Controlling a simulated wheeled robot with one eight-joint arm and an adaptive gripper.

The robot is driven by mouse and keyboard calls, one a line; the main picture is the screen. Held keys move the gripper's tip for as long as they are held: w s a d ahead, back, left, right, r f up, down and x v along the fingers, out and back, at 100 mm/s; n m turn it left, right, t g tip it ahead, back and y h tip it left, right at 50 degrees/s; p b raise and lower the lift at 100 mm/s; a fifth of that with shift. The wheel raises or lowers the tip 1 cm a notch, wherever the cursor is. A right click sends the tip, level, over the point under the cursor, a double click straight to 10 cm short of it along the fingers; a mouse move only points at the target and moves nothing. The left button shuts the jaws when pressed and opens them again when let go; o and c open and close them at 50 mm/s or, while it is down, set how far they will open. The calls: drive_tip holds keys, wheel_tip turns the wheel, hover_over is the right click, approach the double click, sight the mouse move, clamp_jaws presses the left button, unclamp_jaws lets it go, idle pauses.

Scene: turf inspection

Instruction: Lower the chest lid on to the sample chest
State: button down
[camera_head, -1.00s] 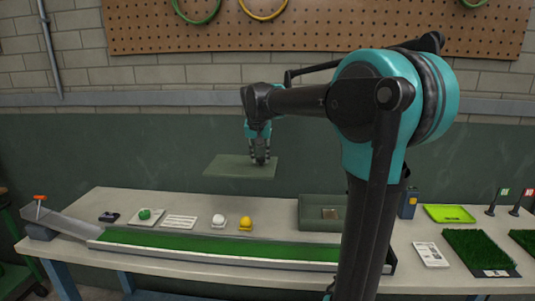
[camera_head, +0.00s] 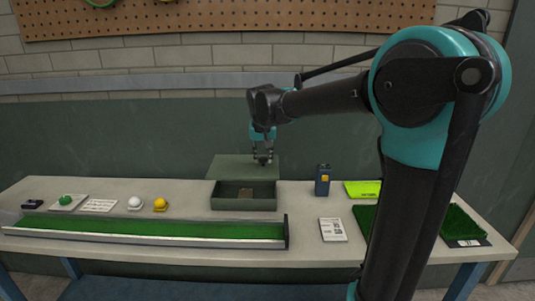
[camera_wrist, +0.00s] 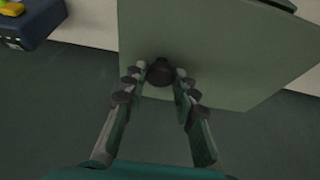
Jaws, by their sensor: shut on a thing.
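The chest lid (camera_head: 230,167) is a flat grey-green panel, seen in the head view just above and behind the open sample chest (camera_head: 245,204). My gripper (camera_head: 263,160) is shut on the lid's dark round knob, which shows between the fingers in the wrist view (camera_wrist: 160,74). The lid (camera_wrist: 230,50) fills much of the wrist view. The chest is a grey-green box on the bench with a small brownish thing inside. Whether the lid touches the chest's back rim cannot be told.
A dark blue device with a yellow part (camera_head: 322,180) stands right of the chest. A long green turf track (camera_head: 150,229) lies in front. A yellow ball (camera_head: 160,204) and a white ball (camera_head: 135,202) sit to the left. A lime tray (camera_head: 362,189) lies further right.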

sight(263, 174)
drive_tip(key=shift+d+f, duration=0.1)
drive_tip(key=shift+f, duration=3.4)
drive_tip(key=shift+f, duration=0.2)
drive_tip(key=c, duration=1.1)
unclamp_jaws()
